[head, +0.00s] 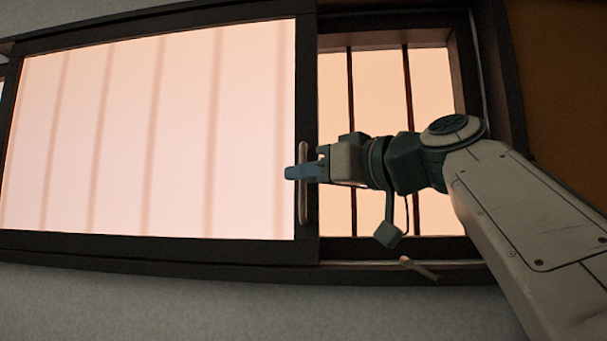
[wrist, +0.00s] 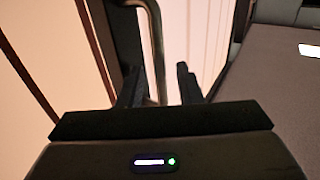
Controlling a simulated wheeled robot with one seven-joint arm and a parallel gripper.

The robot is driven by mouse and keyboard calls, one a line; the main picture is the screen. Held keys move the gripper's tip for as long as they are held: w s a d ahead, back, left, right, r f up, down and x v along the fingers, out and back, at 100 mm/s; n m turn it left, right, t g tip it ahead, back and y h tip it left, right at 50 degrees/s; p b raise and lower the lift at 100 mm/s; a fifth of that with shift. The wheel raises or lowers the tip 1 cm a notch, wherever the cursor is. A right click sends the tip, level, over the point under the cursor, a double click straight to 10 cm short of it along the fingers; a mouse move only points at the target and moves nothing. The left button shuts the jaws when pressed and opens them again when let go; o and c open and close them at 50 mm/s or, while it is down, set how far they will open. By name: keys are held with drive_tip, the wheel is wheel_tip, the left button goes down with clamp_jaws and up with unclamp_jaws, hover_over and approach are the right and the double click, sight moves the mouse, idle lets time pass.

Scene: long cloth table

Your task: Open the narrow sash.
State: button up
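A dark-framed sash (head: 306,90) with a wide pale pane fills the left and middle of the head view. I cannot tell from its width whether it is the narrow sash. An upright metal bar handle (head: 303,208) sits on its right stile. My gripper (head: 296,172) is at the handle's middle. In the wrist view, my gripper (wrist: 160,84) has its fingers apart, with the handle (wrist: 154,40) between them, closer to the left finger. A gap shows on the right finger's side. The gripper's body hides part of the opening behind it.
Right of the sash is an opening with dark upright bars (head: 408,80) behind it, inside a dark window frame (head: 491,60). A small pale peg (head: 418,268) juts near the lower frame. Grey wall (head: 150,305) lies below and a brown panel (head: 560,80) to the right.

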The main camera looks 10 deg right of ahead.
drive_tip(key=b+v, duration=0.2)
drive_tip(key=v, duration=1.2)
drive_tip(key=shift+w, duration=0.15)
